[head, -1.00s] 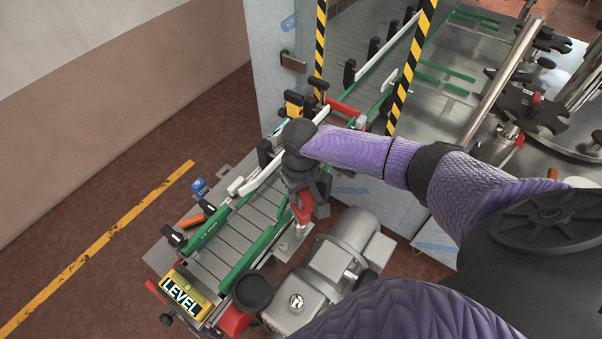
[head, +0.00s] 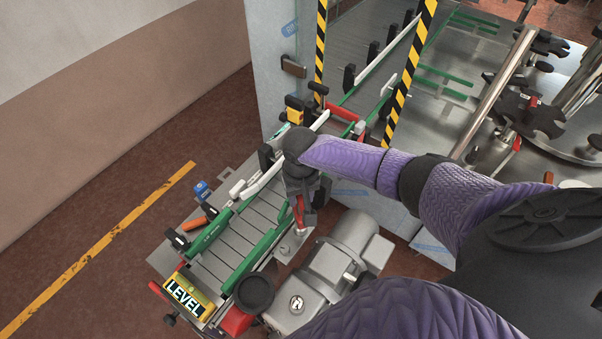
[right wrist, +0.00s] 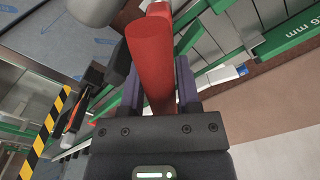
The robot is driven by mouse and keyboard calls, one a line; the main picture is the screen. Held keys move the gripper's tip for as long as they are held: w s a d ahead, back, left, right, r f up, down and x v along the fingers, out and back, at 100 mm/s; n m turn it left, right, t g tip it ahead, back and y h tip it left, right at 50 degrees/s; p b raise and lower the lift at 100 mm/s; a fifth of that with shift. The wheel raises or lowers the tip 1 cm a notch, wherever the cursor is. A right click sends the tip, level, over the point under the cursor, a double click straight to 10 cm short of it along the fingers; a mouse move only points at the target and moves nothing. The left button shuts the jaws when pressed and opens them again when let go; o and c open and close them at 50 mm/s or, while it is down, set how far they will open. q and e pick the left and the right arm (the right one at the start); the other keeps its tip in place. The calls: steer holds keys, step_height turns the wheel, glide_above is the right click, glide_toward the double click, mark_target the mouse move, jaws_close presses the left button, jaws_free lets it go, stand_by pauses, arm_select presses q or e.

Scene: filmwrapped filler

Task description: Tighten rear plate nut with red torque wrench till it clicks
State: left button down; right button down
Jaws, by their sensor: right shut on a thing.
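My right gripper (head: 302,200) is shut on the red torque wrench (head: 299,213), beside the conveyor's right rail. The red handle also shows between the fingers in the right wrist view (right wrist: 153,60). In the head view the wrench points down, its silver lower end above a small grey metal plate (head: 287,250) between the conveyor and the motor. The nut is too small or hidden, so I cannot tell whether the wrench is seated on it. My left gripper is not in view.
The grey conveyor (head: 228,245) with green rails lies left of the gripper. A silver motor (head: 340,255) stands close on its right. A yellow LEVEL sign (head: 188,295) is at the conveyor's near end. Striped posts (head: 410,70) stand behind. The floor at left is clear.

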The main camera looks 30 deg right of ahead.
steer(key=shift+m+p, duration=0.75)
steer(key=shift+m, duration=0.35)
steer(key=shift+r+m+p, duration=0.1)
steer(key=shift+m+p, duration=0.35)
steer(key=shift+m, duration=0.15)
steer(key=shift+m+p, duration=0.55)
steer(key=shift+m, duration=0.45)
